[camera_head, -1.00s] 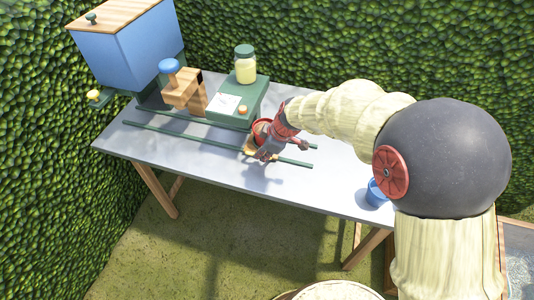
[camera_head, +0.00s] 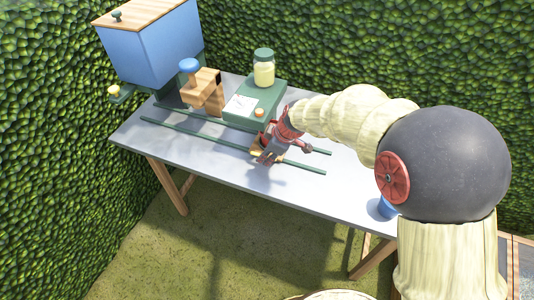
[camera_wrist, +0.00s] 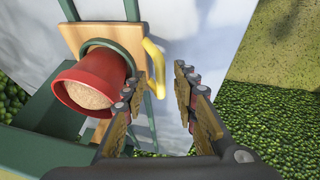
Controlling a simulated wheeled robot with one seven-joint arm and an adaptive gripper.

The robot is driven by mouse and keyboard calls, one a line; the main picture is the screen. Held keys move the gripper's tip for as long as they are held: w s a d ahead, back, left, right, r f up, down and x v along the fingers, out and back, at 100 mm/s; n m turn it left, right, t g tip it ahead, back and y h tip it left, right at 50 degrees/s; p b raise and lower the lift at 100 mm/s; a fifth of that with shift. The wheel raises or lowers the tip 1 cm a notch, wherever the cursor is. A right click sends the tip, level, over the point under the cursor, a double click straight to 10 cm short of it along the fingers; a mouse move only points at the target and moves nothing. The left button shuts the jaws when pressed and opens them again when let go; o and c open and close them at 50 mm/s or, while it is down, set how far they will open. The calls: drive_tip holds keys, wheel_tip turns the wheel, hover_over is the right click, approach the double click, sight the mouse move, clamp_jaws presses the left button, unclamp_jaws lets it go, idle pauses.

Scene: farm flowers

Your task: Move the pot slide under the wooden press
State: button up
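The pot slide is a wooden plate (camera_wrist: 92,38) on green rails (camera_head: 190,138), with a yellow handle (camera_wrist: 155,68). A red pot (camera_wrist: 88,85) filled with brownish material sits in its green ring. In the head view the slide (camera_head: 257,152) is partly hidden by my gripper (camera_head: 268,153). The wooden press (camera_head: 204,90), a wooden block with a blue knob (camera_head: 188,65), stands at the rails' left part. In the wrist view my gripper (camera_wrist: 158,88) is open, its fingers apart, with the handle just beyond and between the tips. I cannot tell whether they touch it.
A green box (camera_head: 252,105) with a dial and an orange button stands behind the rails, with a jar (camera_head: 264,70) on it. A blue hopper (camera_head: 152,45) is at the back left. The table front is clear.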

drive_tip(key=shift+r, duration=0.1)
drive_tip(key=v, duration=1.1)
drive_tip(key=shift+d+r, duration=0.2)
drive_tip(key=shift+r, duration=0.1)
drive_tip(key=shift+s, duration=0.1)
